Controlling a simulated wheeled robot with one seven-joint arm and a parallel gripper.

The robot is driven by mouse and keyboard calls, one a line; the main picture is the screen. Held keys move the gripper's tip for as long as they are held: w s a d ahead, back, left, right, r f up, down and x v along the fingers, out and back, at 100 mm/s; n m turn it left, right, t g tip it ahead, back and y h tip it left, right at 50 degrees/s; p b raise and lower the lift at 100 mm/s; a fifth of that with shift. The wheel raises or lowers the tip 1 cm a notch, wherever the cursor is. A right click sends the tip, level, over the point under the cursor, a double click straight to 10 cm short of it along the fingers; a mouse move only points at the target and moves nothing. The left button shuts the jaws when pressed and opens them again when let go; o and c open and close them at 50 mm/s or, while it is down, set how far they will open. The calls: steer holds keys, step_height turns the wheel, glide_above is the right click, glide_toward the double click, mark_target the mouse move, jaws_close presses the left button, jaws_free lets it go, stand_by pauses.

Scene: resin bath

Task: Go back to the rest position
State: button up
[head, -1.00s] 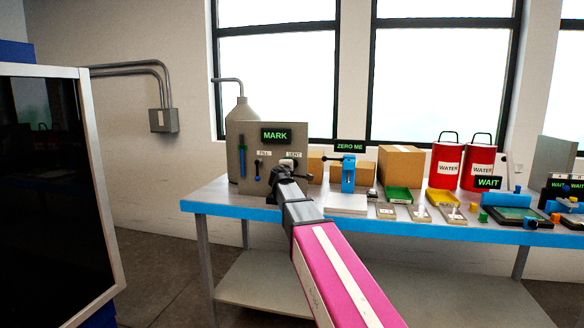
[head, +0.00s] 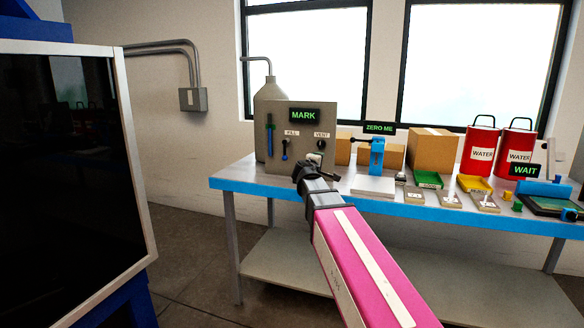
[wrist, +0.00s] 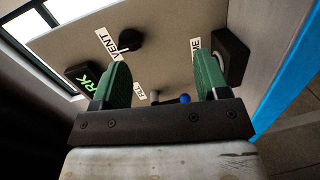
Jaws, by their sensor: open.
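My gripper (head: 305,170) is in front of the grey panel (head: 280,160), below its FILL and VENT labels, apart from the panel as far as I can see. In the wrist view the two green fingers of my gripper (wrist: 164,75) are spread, with nothing held between them. The panel also shows there (wrist: 170,35), with the dark vent knob (wrist: 130,40) beyond the fingers and a blue-tipped lever (wrist: 184,98) seen between them. The vent knob (head: 320,144) shows just above my gripper in the head view. The panel's sign (head: 304,115) reads MARK.
The blue-edged bench (head: 250,185) holds a blue stand (head: 376,153), cardboard boxes (head: 432,150), small trays and red water buckets (head: 480,148) to the right. A dark-fronted cabinet (head: 60,190) stands at left. Open floor (head: 185,255) lies between cabinet and bench.

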steer(key=s+d+f+m+g, duration=0.2)
steer(key=s+f+g, duration=0.15)
steer(key=f, duration=0.45)
steer(key=s+d+f+m+g+y, duration=0.1)
steer(key=s+d+f+m+g, duration=0.2)
steer(key=f, duration=0.5)
steer(key=s+f+m+g, duration=0.2)
steer(key=s+f, duration=0.3)
steer(key=f, duration=0.2)
steer(key=s+a+f+m+g+y, duration=0.2)
steer(key=s+f+m+g+y, duration=0.3)
steer(key=s+f, duration=1.1)
steer(key=shift+s+a+f+g+y, duration=0.2)
steer(key=shift+s+a+g+y, duration=0.25)
steer(key=shift+s+g, duration=0.55)
steer(key=shift+s, duration=0.1)
